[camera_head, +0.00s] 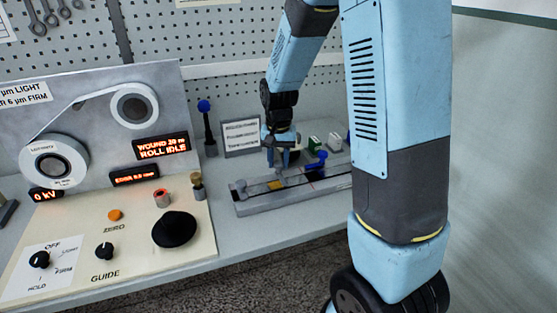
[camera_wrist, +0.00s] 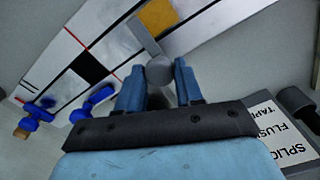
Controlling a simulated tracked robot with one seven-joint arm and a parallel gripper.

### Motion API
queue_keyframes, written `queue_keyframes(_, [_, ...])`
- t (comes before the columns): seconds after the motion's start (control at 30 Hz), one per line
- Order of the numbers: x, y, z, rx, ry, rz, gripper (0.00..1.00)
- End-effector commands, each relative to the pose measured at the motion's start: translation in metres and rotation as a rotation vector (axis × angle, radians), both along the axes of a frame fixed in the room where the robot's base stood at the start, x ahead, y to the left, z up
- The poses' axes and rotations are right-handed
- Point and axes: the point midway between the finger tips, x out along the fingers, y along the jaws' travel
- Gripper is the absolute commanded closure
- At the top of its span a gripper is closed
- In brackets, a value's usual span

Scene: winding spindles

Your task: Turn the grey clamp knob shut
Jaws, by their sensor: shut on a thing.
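The grey clamp knob (camera_wrist: 160,73) is a round grey knob with a flat grey bar (camera_wrist: 145,36) reaching toward a yellow patch (camera_wrist: 158,18) on the splicing block. My gripper (camera_wrist: 160,80) is shut on it, one blue finger on each side. In the head view my gripper (camera_head: 280,150) is low over the back edge of the splicing block (camera_head: 255,205), near the yellow patch (camera_head: 275,184). The knob itself is mostly hidden there by the gripper.
A blue clamp (camera_head: 317,161) stands on the block to the right. A labelled card (camera_head: 241,138) and a blue-topped post (camera_head: 205,122) stand to the left. The winding console (camera_head: 130,255) fills the left side. Bench in front of the block is clear.

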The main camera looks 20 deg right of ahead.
Motion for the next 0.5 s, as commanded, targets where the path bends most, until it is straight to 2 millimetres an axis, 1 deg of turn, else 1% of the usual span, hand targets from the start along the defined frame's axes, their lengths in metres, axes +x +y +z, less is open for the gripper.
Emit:
queue_keyframes(0.2, [0.0016,0.0002,0.0012,0.001,-0.004,0.001,0.95])
queue_keyframes(0.23, [0.0015,0.0002,0.0012,0.001,-0.004,0.001,0.62])
queue_keyframes(0.4, [0.0009,0.0002,0.0007,0.0,-0.003,0.001,0.46])
queue_keyframes(0.5, [0.0006,0.0002,0.0005,0.0,-0.002,0.001,0.39])
